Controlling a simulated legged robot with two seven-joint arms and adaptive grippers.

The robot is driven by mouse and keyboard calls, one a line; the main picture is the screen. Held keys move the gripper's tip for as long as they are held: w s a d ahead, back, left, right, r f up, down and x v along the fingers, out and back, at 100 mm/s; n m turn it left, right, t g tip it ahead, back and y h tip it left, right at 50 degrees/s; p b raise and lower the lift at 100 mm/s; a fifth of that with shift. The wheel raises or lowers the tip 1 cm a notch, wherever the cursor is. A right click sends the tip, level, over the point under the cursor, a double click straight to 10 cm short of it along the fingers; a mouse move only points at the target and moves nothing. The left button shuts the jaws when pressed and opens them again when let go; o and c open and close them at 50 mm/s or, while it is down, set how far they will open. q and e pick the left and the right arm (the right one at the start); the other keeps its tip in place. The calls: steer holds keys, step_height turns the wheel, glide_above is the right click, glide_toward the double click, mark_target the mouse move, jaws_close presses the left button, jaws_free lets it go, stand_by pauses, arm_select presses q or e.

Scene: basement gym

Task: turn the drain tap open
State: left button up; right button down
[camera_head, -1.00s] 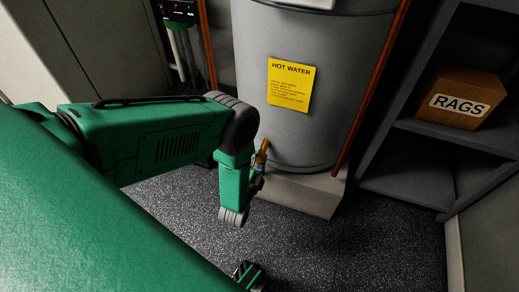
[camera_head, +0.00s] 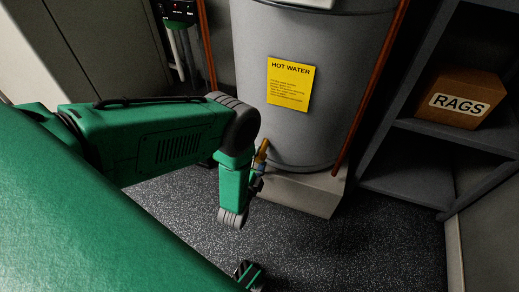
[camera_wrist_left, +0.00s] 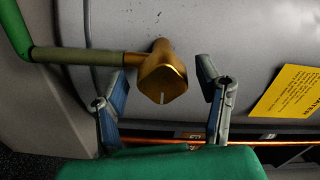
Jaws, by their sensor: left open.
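The brass drain tap (camera_head: 263,151) is low on the front of the grey hot water tank (camera_head: 318,45). In the left wrist view its gold knob (camera_wrist_left: 165,66) has a pale mark on its near end, and a dull brass pipe (camera_wrist_left: 85,57) runs left from it to a green hose (camera_wrist_left: 14,25). My left gripper (camera_head: 257,180) is open at the tap, largely hidden behind its own arm. In the wrist view its two blue-grey fingers (camera_wrist_left: 162,80) stand on either side of the knob, with visible gaps. A small part of my right gripper (camera_head: 248,273) appears at the bottom edge.
A yellow "HOT WATER" sign (camera_head: 290,85) is on the tank, which stands on a pale plinth (camera_head: 305,192). Copper pipes (camera_head: 370,85) run beside it. Grey shelves (camera_head: 410,185) hold a "RAGS" box (camera_head: 460,99). Dark speckled floor (camera_head: 340,250) is clear in front.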

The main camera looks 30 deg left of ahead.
arm_select(q)
steer(key=v, duration=1.1)
steer(key=shift+s, duration=0.35)
steer(key=shift+f, duration=0.1)
